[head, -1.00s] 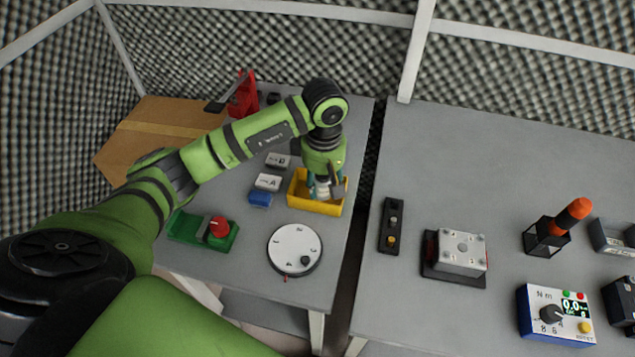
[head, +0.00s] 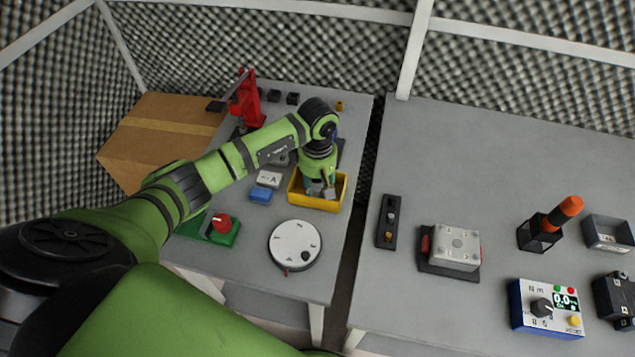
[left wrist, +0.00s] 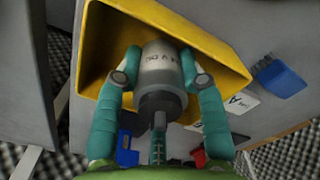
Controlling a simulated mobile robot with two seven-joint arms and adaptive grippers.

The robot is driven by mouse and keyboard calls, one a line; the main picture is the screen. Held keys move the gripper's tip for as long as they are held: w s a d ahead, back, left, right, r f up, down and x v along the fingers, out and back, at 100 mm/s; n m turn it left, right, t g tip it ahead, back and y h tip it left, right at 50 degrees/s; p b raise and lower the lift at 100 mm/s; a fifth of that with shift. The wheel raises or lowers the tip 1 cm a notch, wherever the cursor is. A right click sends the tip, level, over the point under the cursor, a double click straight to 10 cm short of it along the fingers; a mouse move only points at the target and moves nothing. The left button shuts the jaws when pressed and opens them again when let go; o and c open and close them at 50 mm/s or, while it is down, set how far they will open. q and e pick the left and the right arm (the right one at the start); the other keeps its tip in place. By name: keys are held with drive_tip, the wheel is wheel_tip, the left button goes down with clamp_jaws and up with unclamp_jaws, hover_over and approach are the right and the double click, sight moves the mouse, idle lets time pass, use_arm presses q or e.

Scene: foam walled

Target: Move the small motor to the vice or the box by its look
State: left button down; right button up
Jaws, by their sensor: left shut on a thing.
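The small motor, a grey cylinder with dark printing and a dark end with a shaft, is held in my left gripper in the left wrist view (left wrist: 162,78). The teal fingers of my left gripper (left wrist: 158,64) are shut on its sides. In the head view my left gripper (head: 321,187) points down into the yellow box (head: 316,205), and the motor is mostly hidden by it. In the left wrist view the yellow box (left wrist: 218,52) lies behind the motor; I cannot tell whether the motor touches its floor. I cannot pick out the vice with certainty. My right gripper is out of view.
A red lever tool (head: 246,103) and a cardboard box (head: 150,135) stand at the back left. A gap separates the right table, holding a grey block (head: 455,245).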

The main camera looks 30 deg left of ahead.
use_arm(q)
drive_tip(key=c, duration=1)
unclamp_jaws()
drive_tip(key=shift+f, duration=0.1)
drive_tip(key=shift+r+p, duration=0.35)
wheel_tip(320, 180, up, 10)
drive_tip(key=b, duration=0.2)
drive_tip(key=shift+r+b, duration=0.2)
drive_tip(key=shift+b, duration=0.2)
drive_tip(key=shift+r, duration=0.65)
